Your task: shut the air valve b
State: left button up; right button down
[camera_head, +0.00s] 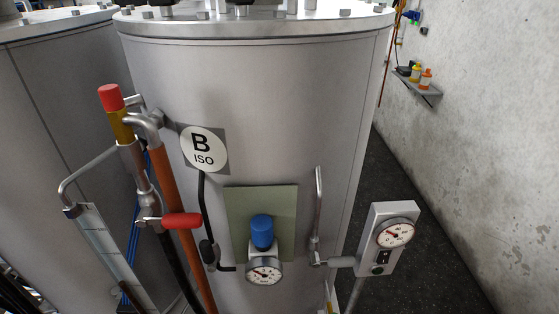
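A large grey metal drum (270,110) fills the middle of the head view, with a round "B ISO" label (204,148) on its front. Left of the label, a pipe assembly carries a red-topped yellow part (112,105). Lower on it, a red valve handle (182,221) points right, roughly level. A blue knob (262,232) sits above a round gauge (264,271) on a green plate (285,210). A small black-bodied fitting (208,252) is on a dark line left of the plate. No part is marked as the air valve. Neither gripper shows.
A grey box with a gauge (386,240) stands right of the drum beside a bent metal pipe (318,205). Another drum (55,100) is at left. A wall shelf (418,90) holds small bottles. Dark floor (425,190) is clear between drum and wall.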

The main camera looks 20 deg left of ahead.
aim_at(205, 246)
jog(key=u, duration=1.15)
jog(key=k+j, duration=0.05)
jog(key=j, duration=0.05)
